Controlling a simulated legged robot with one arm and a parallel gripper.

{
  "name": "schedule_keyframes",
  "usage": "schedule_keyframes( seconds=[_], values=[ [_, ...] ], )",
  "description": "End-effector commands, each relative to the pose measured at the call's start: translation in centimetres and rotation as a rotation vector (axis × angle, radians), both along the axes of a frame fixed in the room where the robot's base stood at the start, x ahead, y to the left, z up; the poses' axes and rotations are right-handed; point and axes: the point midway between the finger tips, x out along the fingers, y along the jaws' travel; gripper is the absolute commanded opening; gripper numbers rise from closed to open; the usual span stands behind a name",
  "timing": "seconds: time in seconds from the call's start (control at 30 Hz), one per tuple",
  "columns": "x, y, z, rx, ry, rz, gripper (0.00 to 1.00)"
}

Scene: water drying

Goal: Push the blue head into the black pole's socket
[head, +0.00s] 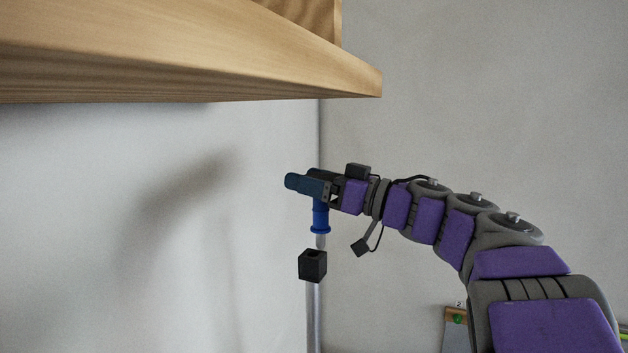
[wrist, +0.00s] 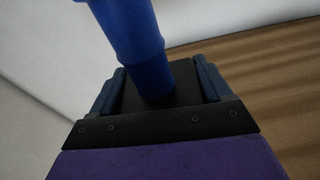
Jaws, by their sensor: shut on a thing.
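The blue head (head: 320,214) hangs roughly upright beneath my gripper (head: 308,186), with a flange near its lower end and a short pale stub below. My gripper is shut on its upper part. In the wrist view the blue head (wrist: 130,35) rises between the two fingers of my gripper (wrist: 157,75). The black socket (head: 312,265) is a small block with a dark opening on top, on a silver pole (head: 314,315). The blue head is above the socket, slightly right of its middle, with a small visible gap. Their depth offset is unclear.
A wooden shelf or cabinet (head: 200,65) overhangs at the upper left, above my gripper. White wall (head: 100,230) lies behind on the left and grey wall on the right. A small board with a green dot (head: 457,325) shows at the lower right.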

Motion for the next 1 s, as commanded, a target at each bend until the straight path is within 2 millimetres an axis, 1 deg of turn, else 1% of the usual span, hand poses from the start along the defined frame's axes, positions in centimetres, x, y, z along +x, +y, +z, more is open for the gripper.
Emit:
schedule_keyframes(
  seconds=[0.1, 0.2, 0.57, 0.67, 1.0],
  values=[
    [-0.1, 0.7, 0.1, -0.003, 0.0, 0.001, 0.34],
    [-0.2, 0.8, 0.1, -0.003, -0.001, 0.001, 0.34],
    [-0.2, -0.5, 0.1, 0.005, -0.001, 0.001, 0.34],
    [-0.2, -0.6, 0.1, 0.005, -0.001, 0.001, 0.34],
    [-0.2, 0.8, 0.1, -0.002, -0.003, 0.002, 0.34]
  ],
)
